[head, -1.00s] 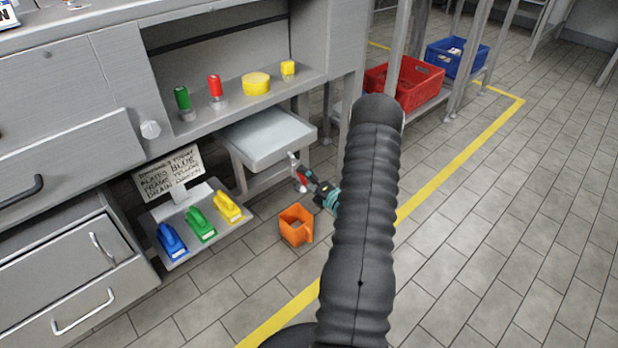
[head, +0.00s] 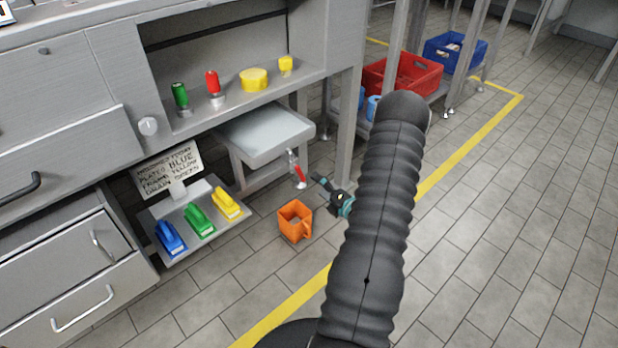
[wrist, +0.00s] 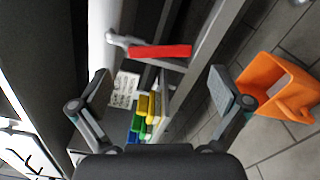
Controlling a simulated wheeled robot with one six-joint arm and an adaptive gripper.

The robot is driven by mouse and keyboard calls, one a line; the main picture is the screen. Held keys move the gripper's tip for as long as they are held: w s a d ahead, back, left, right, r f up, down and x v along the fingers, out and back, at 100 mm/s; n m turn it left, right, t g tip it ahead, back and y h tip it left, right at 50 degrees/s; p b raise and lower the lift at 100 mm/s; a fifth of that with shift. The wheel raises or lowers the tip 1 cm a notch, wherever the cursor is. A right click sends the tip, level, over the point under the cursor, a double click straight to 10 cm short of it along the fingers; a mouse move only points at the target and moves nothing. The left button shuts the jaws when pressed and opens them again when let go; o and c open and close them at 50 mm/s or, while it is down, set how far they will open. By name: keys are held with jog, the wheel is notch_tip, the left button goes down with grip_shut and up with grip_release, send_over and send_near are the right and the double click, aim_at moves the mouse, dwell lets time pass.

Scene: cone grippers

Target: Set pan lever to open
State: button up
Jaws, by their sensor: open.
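The pan lever (head: 299,175) has a red handle and hangs from a grey valve at the front right corner of the pale metal pan (head: 266,138). In the head view the handle slants down and a little right. In the wrist view the red lever (wrist: 160,51) lies across the picture, with the grey valve body at its left end. My gripper (head: 322,185) is open and empty, just right of the lever and apart from it. The wrist view shows my two fingers (wrist: 164,87) wide apart, the lever beyond and between them.
An orange container (head: 295,221) stands on the floor below my gripper. A table leg (head: 347,125) stands behind the gripper. Red and blue crates (head: 403,80) are farther back.

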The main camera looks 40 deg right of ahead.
jog(key=shift+s+d, duration=0.2)
jog(key=shift+s, duration=2.45)
